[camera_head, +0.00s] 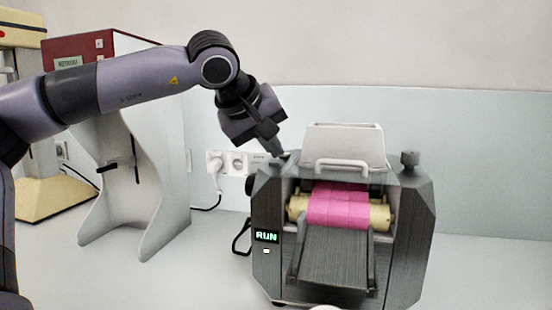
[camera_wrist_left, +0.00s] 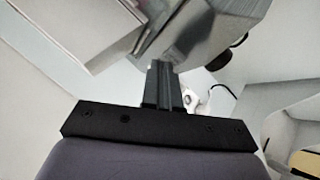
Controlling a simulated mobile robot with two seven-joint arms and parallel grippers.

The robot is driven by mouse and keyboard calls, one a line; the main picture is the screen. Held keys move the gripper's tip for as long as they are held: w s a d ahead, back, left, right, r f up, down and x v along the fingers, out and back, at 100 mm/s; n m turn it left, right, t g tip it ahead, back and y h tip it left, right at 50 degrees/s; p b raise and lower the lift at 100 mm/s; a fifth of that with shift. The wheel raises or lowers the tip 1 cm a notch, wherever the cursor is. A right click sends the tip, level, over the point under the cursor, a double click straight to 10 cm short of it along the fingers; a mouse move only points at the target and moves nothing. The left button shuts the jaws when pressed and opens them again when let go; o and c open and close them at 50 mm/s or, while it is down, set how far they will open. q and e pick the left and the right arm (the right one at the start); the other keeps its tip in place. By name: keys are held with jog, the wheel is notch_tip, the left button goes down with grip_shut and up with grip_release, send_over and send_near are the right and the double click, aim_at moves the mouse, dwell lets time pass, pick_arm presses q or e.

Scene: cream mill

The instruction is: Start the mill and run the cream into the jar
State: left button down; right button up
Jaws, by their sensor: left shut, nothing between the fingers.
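The grey mill (camera_head: 402,240) stands on the counter at centre right, its display (camera_head: 266,237) reading RUN in green. A pink sheet of cream (camera_head: 338,205) covers the middle of the pale roller (camera_head: 380,217). A sloping grey apron (camera_head: 336,258) leads down at the front. My left gripper (camera_head: 278,151) is shut and empty, its tips at the mill's top left corner; contact cannot be told. It also shows in the left wrist view (camera_wrist_left: 166,76), pointing at the mill's grey body (camera_wrist_left: 205,35). A white rounded top (camera_head: 325,307), possibly the jar, is cut off at the bottom edge.
A white hopper (camera_head: 344,142) with a handle sits on the mill, with a dark knob (camera_head: 409,160) to its right. A white stand with a red top (camera_head: 150,190) is at left. Wall sockets (camera_head: 237,162) and a cable are behind. The right counter is clear.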

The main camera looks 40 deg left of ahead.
aim_at(272, 162)
pick_arm(q)
jog(key=shift+r+p, duration=0.35)
jog(key=shift+r, duration=0.2)
notch_tip(272, 162, up, 5)
jog(key=p, duration=0.5)
jog(key=shift+r, duration=0.1)
dwell(0.7)
